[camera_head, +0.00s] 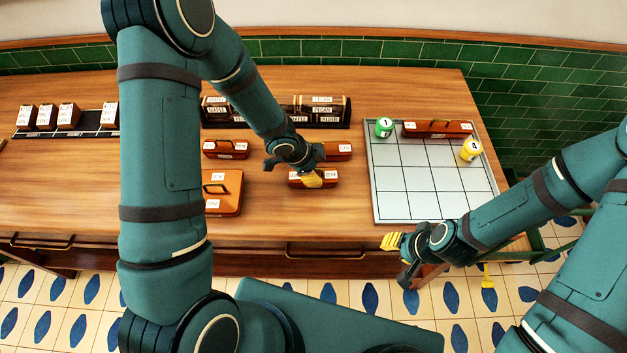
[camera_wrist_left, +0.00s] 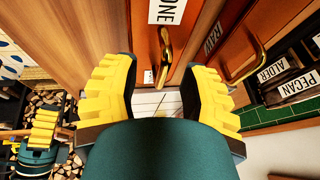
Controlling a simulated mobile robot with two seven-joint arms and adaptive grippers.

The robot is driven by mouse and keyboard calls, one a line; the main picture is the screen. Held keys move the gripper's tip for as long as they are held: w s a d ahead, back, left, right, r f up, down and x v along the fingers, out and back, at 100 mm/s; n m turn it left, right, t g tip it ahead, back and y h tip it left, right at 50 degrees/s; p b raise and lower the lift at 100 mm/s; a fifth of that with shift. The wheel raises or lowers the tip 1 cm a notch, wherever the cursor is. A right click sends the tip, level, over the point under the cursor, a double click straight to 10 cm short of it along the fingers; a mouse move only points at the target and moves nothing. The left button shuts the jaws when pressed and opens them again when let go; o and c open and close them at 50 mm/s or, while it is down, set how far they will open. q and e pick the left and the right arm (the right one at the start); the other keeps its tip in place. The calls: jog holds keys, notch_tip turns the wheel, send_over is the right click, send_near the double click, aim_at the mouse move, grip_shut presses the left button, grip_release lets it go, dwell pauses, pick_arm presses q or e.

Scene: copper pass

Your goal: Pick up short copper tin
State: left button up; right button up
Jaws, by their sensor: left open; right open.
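Several copper-coloured tins with handles and white labels are in view. A short copper tin (camera_head: 327,184) lies near the table's front, left of the gridded tray. My left gripper (camera_head: 311,171) is open at this tin and partly covers it. In the left wrist view, a copper tin (camera_wrist_left: 148,22) has a label ending in "ONE", and its brass handle shows between the spread yellow fingers (camera_wrist_left: 158,97). I cannot tell whether they touch it. A tin labelled RAW (camera_wrist_left: 238,28) is beside it. My right gripper (camera_head: 399,258) is open and empty, off the table's front edge.
Other tins stand close by: one behind (camera_head: 340,147), one at left (camera_head: 222,154), and a larger one (camera_head: 230,205). A dark rack (camera_head: 335,122) is at the back. The tray (camera_head: 391,210) holds a green can (camera_head: 384,127), a yellow can (camera_head: 470,150) and a long tin (camera_head: 452,133).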

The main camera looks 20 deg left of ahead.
pick_arm(q)
jog(key=shift+w+d+f, duration=0.1)
jog(key=shift+w+f, duration=0.05)
jog(key=shift+f, duration=0.15)
jog(key=shift+o, duration=0.3)
grip_shut()
jog(key=shift+r, duration=0.15)
